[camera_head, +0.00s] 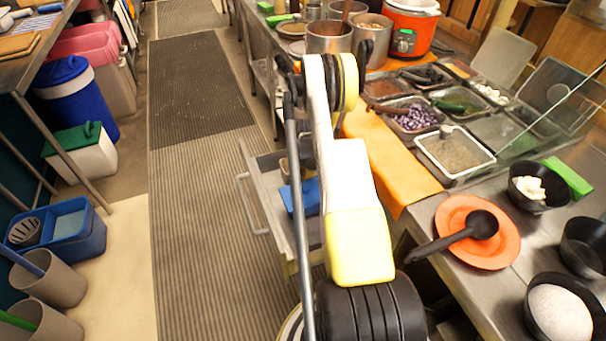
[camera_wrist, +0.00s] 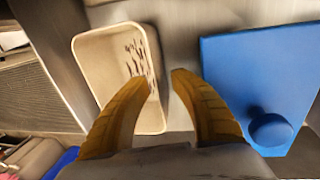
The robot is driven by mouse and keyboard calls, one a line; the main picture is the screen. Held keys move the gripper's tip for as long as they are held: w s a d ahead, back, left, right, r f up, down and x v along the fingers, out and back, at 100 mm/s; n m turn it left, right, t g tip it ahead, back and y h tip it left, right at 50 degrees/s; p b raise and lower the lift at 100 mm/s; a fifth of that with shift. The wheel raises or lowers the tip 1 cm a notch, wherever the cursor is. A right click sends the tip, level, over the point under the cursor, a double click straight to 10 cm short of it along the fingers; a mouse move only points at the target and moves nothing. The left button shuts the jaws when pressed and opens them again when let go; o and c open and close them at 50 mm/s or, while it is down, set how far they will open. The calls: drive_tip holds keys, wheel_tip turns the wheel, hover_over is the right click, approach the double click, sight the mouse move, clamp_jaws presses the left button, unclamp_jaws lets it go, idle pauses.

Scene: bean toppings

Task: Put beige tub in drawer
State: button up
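The beige tub (camera_wrist: 88,47) shows in the wrist view, left of centre, with dark streaks inside. It appears to sit in the open metal drawer (camera_wrist: 185,28), beside a blue lid-like piece with a round knob (camera_wrist: 270,60). In the head view, the drawer (camera_head: 262,205) is pulled out left of my arm, and the tub is mostly hidden there. My gripper (camera_wrist: 160,77) is open. Its left finger overlaps the tub's inside, and its right finger is just past the tub's right wall. I cannot tell whether they touch it. The head view hides my fingers.
In the head view, the counter right of my arm holds food pans (camera_head: 455,150), an orange plate with a black ladle (camera_head: 458,213) and black bowls (camera_head: 535,190). The striped floor mat (camera_head: 205,240) left of the drawer is clear. Bins and tubs line the far left.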

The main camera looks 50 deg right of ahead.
drive_tip(key=w+a+r+m+p, duration=0.15)
drive_tip(key=a+r, duration=0.25)
drive_tip(key=r, duration=0.6)
drive_tip(key=w+a+r+m+p, duration=0.15)
drive_tip(key=a+r, duration=0.25)
drive_tip(key=r, duration=0.7)
drive_tip(key=a+r+m+t, duration=0.2)
drive_tip(key=a+r, duration=1.1)
drive_tip(key=r, duration=0.1)
drive_tip(key=s+a+r+m+t, duration=0.1)
drive_tip(key=s+a+r+m, duration=0.1)
drive_tip(key=s+a+r, duration=0.3)
drive_tip(key=s+a+r+m, duration=0.1)
drive_tip(key=a+r, duration=0.2)
drive_tip(key=a, duration=0.4)
drive_tip(key=s+a+r+m+t+y, duration=0.1)
drive_tip(key=s+a+m, duration=0.3)
drive_tip(key=s+a, duration=0.6)
drive_tip(key=shift+s+a+t, duration=0.4)
drive_tip(key=shift+t, duration=0.3)
